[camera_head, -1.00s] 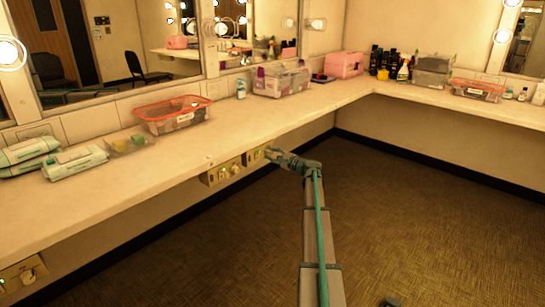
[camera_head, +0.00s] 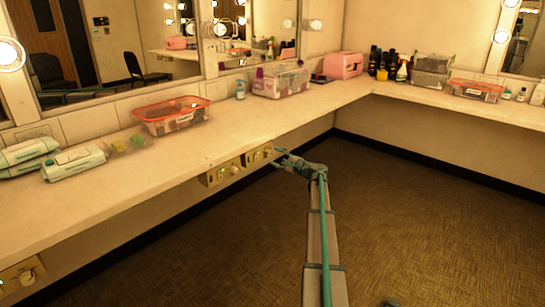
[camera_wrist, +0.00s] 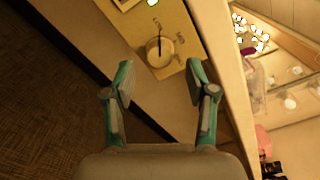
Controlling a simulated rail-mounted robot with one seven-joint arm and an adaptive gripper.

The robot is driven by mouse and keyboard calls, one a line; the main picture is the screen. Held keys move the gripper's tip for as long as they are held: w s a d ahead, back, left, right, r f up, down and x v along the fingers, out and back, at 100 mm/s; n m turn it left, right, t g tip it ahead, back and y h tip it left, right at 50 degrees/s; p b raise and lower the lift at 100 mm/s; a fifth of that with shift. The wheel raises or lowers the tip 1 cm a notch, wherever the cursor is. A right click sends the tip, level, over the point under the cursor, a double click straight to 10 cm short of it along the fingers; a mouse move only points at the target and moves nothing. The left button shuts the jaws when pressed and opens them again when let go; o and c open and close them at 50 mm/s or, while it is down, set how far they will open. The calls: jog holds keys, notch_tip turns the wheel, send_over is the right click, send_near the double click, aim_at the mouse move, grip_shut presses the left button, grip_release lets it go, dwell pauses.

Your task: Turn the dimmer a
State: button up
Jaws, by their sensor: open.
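A round pale dimmer knob (camera_wrist: 159,51) with a dark line across its face sits on a yellowish panel (camera_wrist: 178,24) in the wrist view. My gripper (camera_wrist: 160,78) is open and empty, its two fingers apart on either side of the knob's line, short of it. In the head view my gripper (camera_head: 278,158) is just right of the farther wall panel (camera_head: 257,157) under the counter edge. Another panel (camera_head: 221,173) with knobs is just left of it. The panel's markings are too small to read, so I cannot tell which knob is a.
The counter (camera_head: 205,145) overhangs the panels. On it stand a red-rimmed bin (camera_head: 172,117), a clear bin (camera_head: 281,82) and a pink case (camera_head: 343,65). A further panel (camera_head: 22,277) is at lower left.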

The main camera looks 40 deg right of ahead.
jog(key=s+d, duration=0.1)
jog(key=s, duration=0.7)
jog(key=shift+s+d, duration=0.3)
jog(key=shift+s, duration=0.05)
jog(key=shift+f, duration=0.1)
